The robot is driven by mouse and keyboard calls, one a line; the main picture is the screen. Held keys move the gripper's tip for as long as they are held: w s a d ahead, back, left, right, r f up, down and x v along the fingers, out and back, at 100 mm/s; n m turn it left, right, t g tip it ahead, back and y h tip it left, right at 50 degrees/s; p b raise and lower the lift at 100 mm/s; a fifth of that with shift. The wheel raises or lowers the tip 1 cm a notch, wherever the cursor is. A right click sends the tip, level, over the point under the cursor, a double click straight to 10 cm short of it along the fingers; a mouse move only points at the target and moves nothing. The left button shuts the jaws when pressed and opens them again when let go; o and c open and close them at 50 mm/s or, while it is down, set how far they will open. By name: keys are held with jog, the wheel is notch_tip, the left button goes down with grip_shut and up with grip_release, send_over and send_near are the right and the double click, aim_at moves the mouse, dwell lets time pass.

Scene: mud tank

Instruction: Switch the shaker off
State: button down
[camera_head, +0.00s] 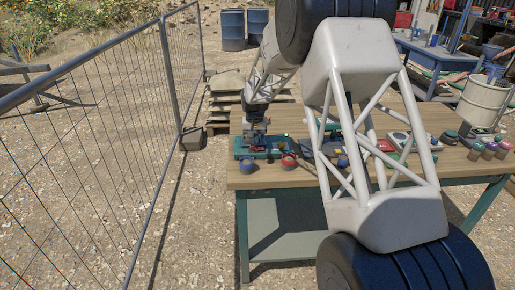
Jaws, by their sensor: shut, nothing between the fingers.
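My gripper (257,138) is at the far left end of the wooden table, pointing down. It is small and dark in this view; its fingers look shut with nothing held. It is over or at a low green unit (243,152) near the table's left edge. I cannot tell whether the two touch. This unit may be the shaker, but no label or switch on it can be made out. My gripper hides part of it.
A red pot (289,161) and a blue pot (248,166) stand near the table's front edge. Several small items lie behind my arm. Small jars (488,150) and a white bucket (484,101) are at right. A wire fence (110,125) runs along the left.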

jog(key=shift+f, duration=0.8)
dwell(0.8)
jog(key=shift+r, duration=3.5)
